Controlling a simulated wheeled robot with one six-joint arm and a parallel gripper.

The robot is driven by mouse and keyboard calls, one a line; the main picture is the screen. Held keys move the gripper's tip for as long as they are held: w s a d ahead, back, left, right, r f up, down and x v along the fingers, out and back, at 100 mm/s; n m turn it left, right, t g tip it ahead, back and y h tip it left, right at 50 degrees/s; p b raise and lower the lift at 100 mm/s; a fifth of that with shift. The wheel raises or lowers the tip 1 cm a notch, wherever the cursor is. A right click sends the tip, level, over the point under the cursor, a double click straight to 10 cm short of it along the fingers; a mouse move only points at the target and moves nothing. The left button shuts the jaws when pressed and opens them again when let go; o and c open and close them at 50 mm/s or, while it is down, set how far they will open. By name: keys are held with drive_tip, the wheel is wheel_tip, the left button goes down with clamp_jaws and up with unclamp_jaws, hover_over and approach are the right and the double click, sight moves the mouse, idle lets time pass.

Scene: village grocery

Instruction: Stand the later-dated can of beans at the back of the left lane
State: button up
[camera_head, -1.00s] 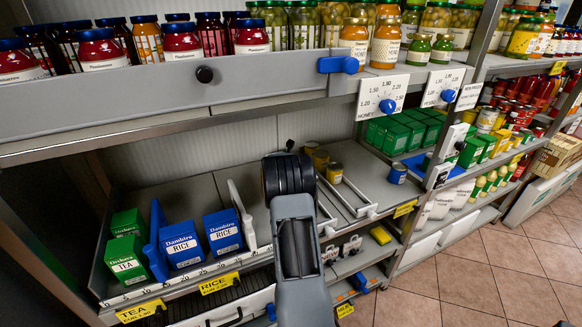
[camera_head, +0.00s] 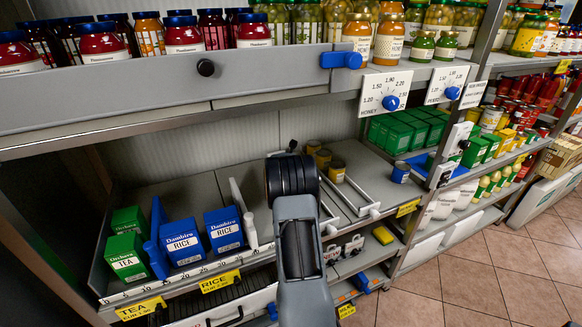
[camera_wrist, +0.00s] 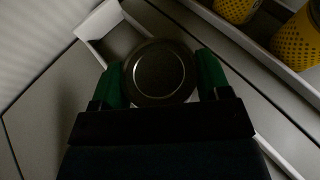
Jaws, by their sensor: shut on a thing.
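In the wrist view my gripper (camera_wrist: 162,82) has its green fingertips shut on either side of a can (camera_wrist: 160,68), seen from above by its dark round lid. Its label and date are hidden. The can is beside a white-walled lane end (camera_wrist: 100,28); I cannot tell whether it touches the shelf. Two yellow cans (camera_wrist: 297,42) stand across a pale divider at upper right. In the head view yellow cans (camera_head: 336,171) stand in the lanes (camera_head: 352,200), and my arm hides the gripper and held can.
A blue can (camera_head: 400,173) stands right of the lanes. The jar shelf (camera_head: 200,95) overhangs above.

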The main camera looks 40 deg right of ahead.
drive_tip(key=shift+f+b, duration=0.3)
drive_tip(key=shift+b, duration=0.05)
drive_tip(key=o, duration=1.1)
drive_tip(key=shift+o, duration=0.2)
drive_tip(key=shift+a, duration=0.15)
drive_tip(key=v, duration=1.3)
drive_tip(key=shift+s+a+b, duration=0.15)
drive_tip(key=shift+a+b, duration=0.1)
drive_tip(key=shift+b, duration=0.2)
